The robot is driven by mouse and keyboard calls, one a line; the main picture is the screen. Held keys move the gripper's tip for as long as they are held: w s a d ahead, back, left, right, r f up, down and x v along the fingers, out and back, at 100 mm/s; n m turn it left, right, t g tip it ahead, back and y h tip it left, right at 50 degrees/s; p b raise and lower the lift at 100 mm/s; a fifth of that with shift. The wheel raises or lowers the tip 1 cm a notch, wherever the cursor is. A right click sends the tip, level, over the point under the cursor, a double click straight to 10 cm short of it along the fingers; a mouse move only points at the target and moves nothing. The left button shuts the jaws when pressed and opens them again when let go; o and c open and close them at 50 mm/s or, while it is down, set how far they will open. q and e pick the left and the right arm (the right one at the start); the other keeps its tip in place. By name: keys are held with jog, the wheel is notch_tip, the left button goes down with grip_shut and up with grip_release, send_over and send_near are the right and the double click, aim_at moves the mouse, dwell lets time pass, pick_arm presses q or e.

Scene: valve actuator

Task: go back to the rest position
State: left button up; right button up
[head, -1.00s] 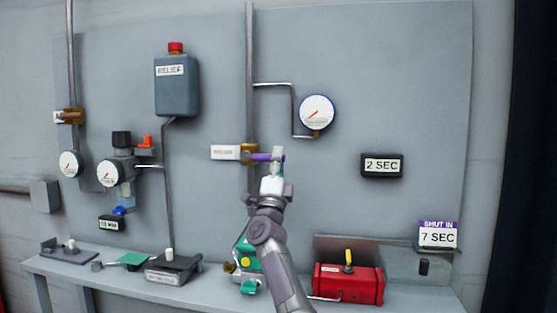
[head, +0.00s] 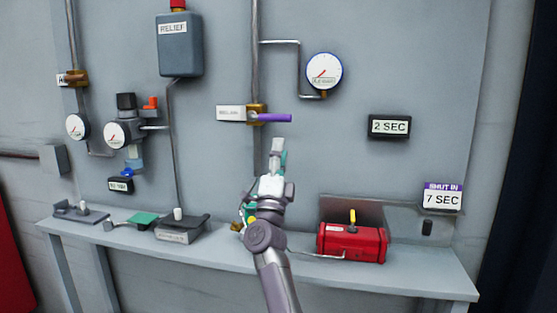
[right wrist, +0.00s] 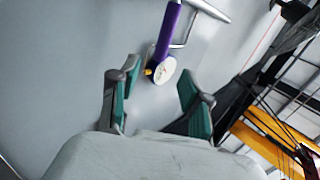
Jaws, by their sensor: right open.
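My right gripper (head: 279,155) is in the middle of the head view, below a valve with a purple lever (head: 274,118). The lever points right, level, from a brass valve body (head: 257,114) on the vertical pipe. In the right wrist view the two green-padded fingers (right wrist: 156,98) are spread apart with nothing between them. My left gripper is in neither view.
A grey panel holds gauges (head: 324,71), a RELIEF box (head: 180,44) and a 2 SEC sign (head: 389,127). My right arm hides part of the shelf.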

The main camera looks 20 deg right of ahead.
jog(key=shift+v, duration=0.85)
jog(key=shift+f, duration=0.1)
